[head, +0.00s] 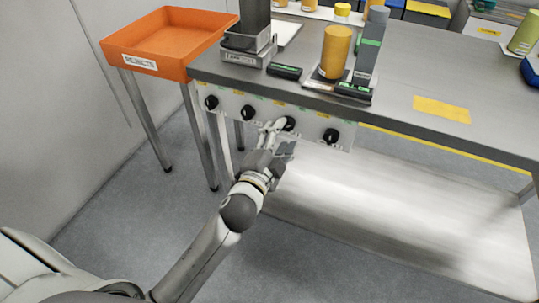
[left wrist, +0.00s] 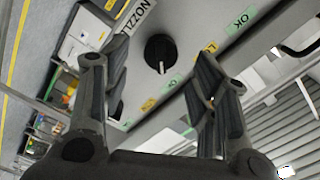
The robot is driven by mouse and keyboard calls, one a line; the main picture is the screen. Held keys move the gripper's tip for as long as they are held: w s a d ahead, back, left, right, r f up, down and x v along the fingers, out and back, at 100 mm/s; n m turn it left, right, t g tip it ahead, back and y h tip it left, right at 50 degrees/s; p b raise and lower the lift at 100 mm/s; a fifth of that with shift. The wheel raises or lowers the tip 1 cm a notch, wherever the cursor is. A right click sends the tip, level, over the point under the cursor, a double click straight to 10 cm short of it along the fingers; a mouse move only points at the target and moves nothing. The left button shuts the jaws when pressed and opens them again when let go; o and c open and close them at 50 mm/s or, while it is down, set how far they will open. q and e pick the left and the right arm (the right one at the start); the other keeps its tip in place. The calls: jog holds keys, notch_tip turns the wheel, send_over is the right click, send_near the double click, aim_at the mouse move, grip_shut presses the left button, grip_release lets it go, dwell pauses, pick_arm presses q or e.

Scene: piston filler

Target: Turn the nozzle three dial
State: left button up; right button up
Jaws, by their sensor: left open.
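Several black dials sit in a row on the pale front panel (head: 228,105) below the table's edge. My left gripper (head: 275,125) is at the third dial from the left (head: 289,123), its fingers just left of the knob in the head view. In the left wrist view a black dial (left wrist: 159,52) lies between the two spread fingers, with no visible contact. A white mark shows on its lower end. A "NOZZLE" label (left wrist: 131,17) is beside it; its number is hidden. My right gripper is not in view.
An orange rejects tray (head: 170,40) stands left of the steel table (head: 420,75). A yellow cylinder (head: 335,52) and a dark column (head: 255,15) stand above the panel. Below it is a lower steel shelf (head: 400,210). Green and yellow tags surround the dials.

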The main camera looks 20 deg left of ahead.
pick_arm(q)
jog(key=s, duration=0.9)
jog(key=shift+a, duration=0.15)
jog(key=s+a+f+n+g+y, duration=0.1)
jog(key=s+a+f+n+g, duration=0.2)
jog(key=f, duration=0.8)
jog(key=s+f+n+g, duration=0.25)
jog(key=f+g, duration=0.25)
jog(key=f, duration=0.7)
jog(key=s+f+n+g, duration=0.5)
jog(key=s+f+g, duration=0.2)
jog(key=s+f, duration=0.7)
jog(key=s+a+f+g+p, duration=0.1)
jog(key=s+f+p, duration=0.1)
jog(key=s+p, duration=0.6)
jog(key=s+a+f+g+p, duration=0.1)
jog(key=s+a+f+p, duration=0.1)
jog(key=s+p, duration=0.7)
jog(key=shift+s+f, duration=0.2)
jog(key=shift+s, duration=0.65)
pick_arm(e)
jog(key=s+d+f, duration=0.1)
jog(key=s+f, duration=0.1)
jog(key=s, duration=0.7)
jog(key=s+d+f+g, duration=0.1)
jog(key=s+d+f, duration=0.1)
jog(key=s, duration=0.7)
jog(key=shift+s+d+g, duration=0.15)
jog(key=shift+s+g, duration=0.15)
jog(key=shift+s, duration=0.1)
